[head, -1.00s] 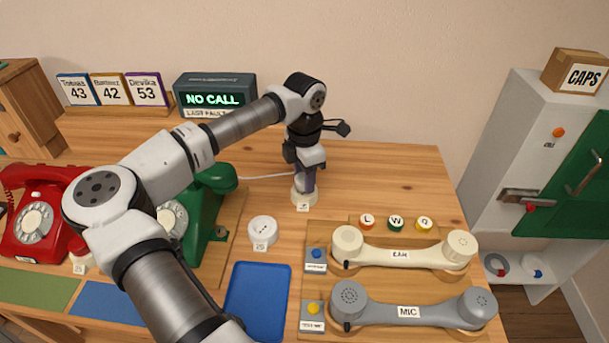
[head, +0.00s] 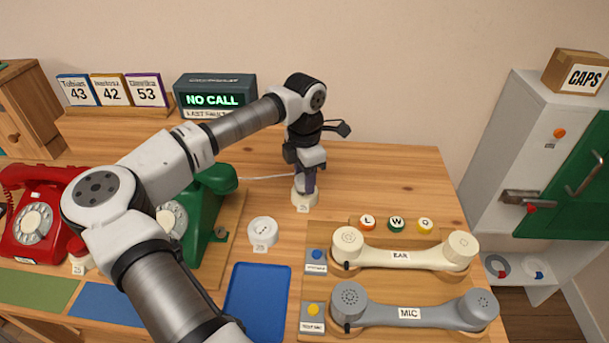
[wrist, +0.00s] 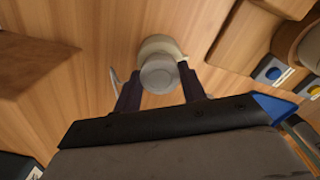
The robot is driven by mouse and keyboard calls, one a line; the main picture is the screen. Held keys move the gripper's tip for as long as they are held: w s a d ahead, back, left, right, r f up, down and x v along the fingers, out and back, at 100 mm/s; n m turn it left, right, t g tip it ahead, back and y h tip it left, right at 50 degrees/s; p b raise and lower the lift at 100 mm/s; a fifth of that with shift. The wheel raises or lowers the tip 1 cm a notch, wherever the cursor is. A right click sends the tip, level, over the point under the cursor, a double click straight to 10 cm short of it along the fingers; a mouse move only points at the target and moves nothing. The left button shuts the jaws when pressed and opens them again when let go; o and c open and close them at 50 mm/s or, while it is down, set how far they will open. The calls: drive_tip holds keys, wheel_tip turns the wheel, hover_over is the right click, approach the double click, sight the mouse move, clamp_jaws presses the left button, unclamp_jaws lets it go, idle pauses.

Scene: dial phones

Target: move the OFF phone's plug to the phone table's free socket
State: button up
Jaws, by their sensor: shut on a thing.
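The green phone (head: 212,205) stands on the table, partly hidden behind my arm. A white cord runs right from it to a round white socket (head: 304,203) under my gripper (head: 308,186). In the wrist view my gripper (wrist: 160,92) is shut on a pale grey round plug (wrist: 159,73), which sits at the cream socket (wrist: 160,45). I cannot tell whether the plug is fully seated there. Another round white socket (head: 263,232) with dark holes showing stands to the left and nearer, with nothing in it.
A red phone (head: 36,215) is at the left. A blue tray (head: 258,300) lies in front. A cream handset (head: 405,250) and a grey handset (head: 415,308) lie at the right. A NO CALL display (head: 214,98) stands at the back. The table's back right is clear.

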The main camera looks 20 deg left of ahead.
drive_tip(key=shift+f+b, duration=0.75)
drive_tip(key=shift+b, duration=0.05)
idle(0.4)
drive_tip(key=o, duration=1)
drive_tip(key=shift+c, duration=0.2)
wheel_tip(320, 180, up, 14)
drive_tip(key=b, duration=0.1)
drive_tip(key=shift+s+f, duration=0.1)
